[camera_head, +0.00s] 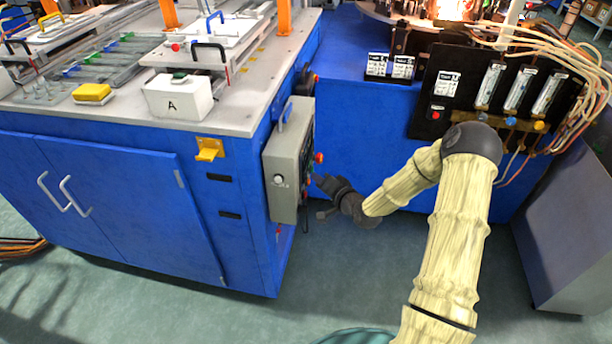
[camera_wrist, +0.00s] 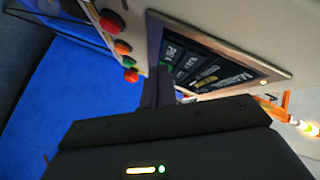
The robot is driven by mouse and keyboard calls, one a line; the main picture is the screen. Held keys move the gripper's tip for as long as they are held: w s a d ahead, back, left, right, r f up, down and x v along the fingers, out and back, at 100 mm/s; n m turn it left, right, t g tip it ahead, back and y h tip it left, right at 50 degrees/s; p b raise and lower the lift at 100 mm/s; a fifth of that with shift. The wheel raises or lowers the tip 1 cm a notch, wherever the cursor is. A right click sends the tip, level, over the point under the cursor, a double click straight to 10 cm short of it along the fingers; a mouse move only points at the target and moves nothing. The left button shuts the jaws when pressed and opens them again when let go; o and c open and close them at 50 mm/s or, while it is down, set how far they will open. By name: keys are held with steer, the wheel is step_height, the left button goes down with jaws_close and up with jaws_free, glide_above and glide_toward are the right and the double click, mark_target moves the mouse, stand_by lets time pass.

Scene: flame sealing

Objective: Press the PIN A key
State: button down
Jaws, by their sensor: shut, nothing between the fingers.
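A grey control box (camera_head: 283,172) is mounted on the side of the blue cabinet, its front seen nearly edge-on in the head view. In the wrist view its dark screen (camera_wrist: 226,66) shows slanted lines of text, partly covered by my fingers. I cannot tell for certain which line is the PIN A key. My gripper (camera_head: 322,181) is shut and empty, right in front of the box's face. In the wrist view the fingertips of my gripper (camera_wrist: 161,72) lie over the screen's near left edge; whether they touch it cannot be told.
Red, orange and green buttons (camera_wrist: 122,47) stick out beside the screen, close to my fingers. The blue cabinet (camera_head: 110,195) stands left with a white block marked A (camera_head: 178,97) on top. A black gauge panel (camera_head: 490,90) is at right. Floor (camera_head: 345,265) below is clear.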

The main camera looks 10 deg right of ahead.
steer(key=shift+d, duration=0.1)
steer(key=d, duration=0.1)
steer(key=s+d, duration=0.1)
steer(key=d, duration=0.2)
steer(key=shift+s+d+p, duration=0.3)
steer(key=shift+d+p, duration=0.05)
steer(key=shift+p, duration=0.05)
steer(key=shift+a, duration=0.1)
stand_by(0.8)
